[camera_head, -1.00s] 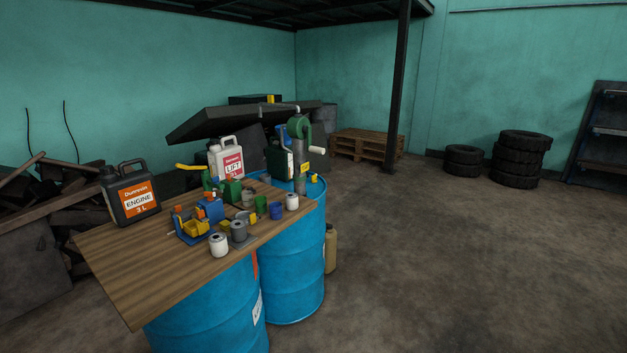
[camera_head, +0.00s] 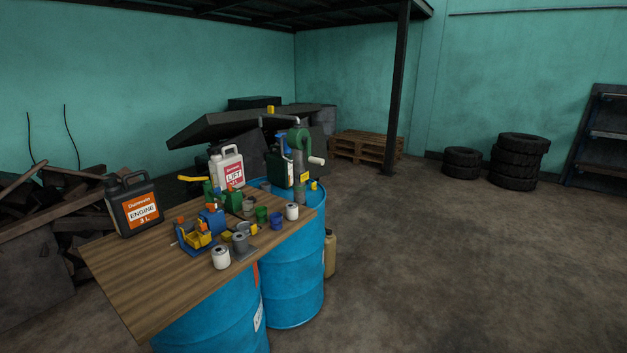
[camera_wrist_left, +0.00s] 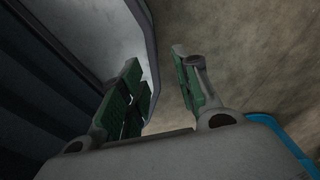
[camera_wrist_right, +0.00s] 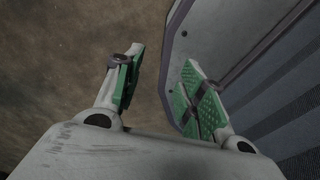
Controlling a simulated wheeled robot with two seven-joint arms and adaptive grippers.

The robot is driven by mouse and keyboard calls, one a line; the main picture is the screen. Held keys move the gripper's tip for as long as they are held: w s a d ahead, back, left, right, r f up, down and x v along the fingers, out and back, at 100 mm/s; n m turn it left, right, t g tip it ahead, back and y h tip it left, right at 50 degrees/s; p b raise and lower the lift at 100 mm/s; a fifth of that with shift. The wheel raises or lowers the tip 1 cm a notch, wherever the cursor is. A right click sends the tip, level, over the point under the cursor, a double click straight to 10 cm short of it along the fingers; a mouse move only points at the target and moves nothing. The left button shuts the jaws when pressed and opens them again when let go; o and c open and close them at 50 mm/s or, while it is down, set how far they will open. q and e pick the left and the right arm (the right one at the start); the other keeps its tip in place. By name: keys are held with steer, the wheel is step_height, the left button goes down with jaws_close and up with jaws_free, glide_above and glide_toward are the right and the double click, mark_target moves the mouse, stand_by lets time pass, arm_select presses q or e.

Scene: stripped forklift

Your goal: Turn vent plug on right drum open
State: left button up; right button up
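The right drum (camera_head: 296,290) is blue and stands at the far right end of the wooden board. On its top are a green hand pump (camera_head: 299,140) with a crank and a small yellow piece (camera_head: 313,185) near the rim. I cannot tell whether that piece is the vent plug, or how the plug is turned. My left gripper (camera_wrist_left: 158,60) is open and empty in the left wrist view. My right gripper (camera_wrist_right: 163,60) is open and empty in the right wrist view. Neither gripper shows in the head view.
A second blue drum (camera_head: 215,322) stands under the wooden board (camera_head: 140,285). The board holds a black engine oil can (camera_head: 133,203), a white can (camera_head: 228,168) and several small cups and tools. A tan bottle (camera_head: 330,255) stands beside the right drum. The floor to the right is clear.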

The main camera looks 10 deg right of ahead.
step_height(320, 180, up, 8)
steer(key=a+p, duration=0.1)
steer(key=p, duration=0.6)
steer(key=shift+s+a+r+p, duration=0.15)
steer(key=shift+s+r+p, duration=0.1)
steer(key=shift+p, duration=0.15)
